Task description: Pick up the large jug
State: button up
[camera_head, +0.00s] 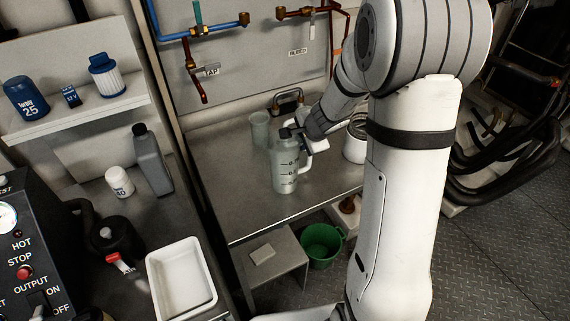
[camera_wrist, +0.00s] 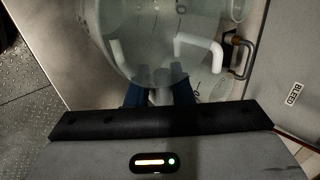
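The large jug (camera_head: 286,172) stands upright on the metal worktop in the head view. It is pale and translucent, with dark measuring marks and a white handle on its right side. My gripper (camera_head: 288,134) is at the jug's top, coming from the upper right. In the wrist view the jug (camera_wrist: 155,45) fills the upper middle, seen close. The blue fingers of my gripper (camera_wrist: 160,95) are spaced apart, with a pale part between them. The fingertips are hidden, so I cannot tell whether they press on the jug.
A smaller translucent beaker (camera_head: 260,130) stands just behind the jug. A white container (camera_head: 355,149) is to the right, partly behind my arm. The worktop (camera_head: 238,200) is clear at the front left. A green bucket (camera_head: 322,246) is below. Copper pipes (camera_head: 200,85) run along the back panel.

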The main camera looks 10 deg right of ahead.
grip_shut()
dwell(0.3)
